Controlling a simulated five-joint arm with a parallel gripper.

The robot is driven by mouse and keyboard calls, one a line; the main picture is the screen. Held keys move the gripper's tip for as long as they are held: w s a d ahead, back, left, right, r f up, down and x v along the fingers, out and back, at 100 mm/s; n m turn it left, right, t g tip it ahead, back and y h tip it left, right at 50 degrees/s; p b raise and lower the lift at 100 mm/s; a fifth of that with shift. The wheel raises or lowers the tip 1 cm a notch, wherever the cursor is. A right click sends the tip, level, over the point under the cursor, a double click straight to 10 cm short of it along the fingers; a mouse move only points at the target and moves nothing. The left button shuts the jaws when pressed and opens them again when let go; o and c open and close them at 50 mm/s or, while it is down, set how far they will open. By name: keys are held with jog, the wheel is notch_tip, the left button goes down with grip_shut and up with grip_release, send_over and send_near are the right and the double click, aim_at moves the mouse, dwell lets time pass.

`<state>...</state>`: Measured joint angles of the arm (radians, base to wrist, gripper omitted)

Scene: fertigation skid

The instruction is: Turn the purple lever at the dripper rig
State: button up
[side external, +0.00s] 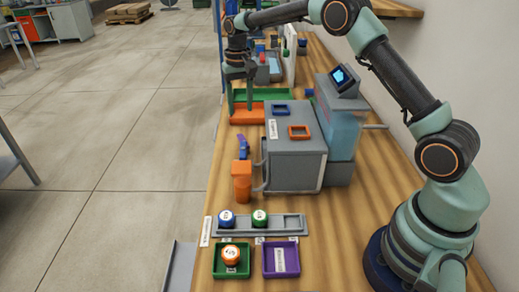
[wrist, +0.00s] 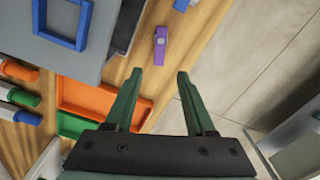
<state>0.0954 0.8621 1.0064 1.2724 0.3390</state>
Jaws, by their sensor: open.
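The purple lever (side external: 242,146) stands near the left edge of the wooden bench, beside the grey box, in the side view. It also shows in the wrist view (wrist: 160,45), upright in the picture just beyond my fingertips and roughly centred between them. My gripper (side external: 241,110) points down over the orange tray, farther back along the bench than the lever. In the wrist view my gripper (wrist: 159,74) has its two green fingers spread with nothing between them. It appears apart from the lever.
A grey box (side external: 293,165) with blue and orange frames on top stands right of the lever. An orange post (side external: 241,183) is in front of the lever. Orange (side external: 247,117) and green (side external: 280,94) trays lie behind. The bench's left edge is close; floor lies beyond.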

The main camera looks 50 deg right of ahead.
aim_at(242, 138)
notch_tip(242, 138, down, 10)
jog(key=shift+r, duration=0.1)
dwell(0.4)
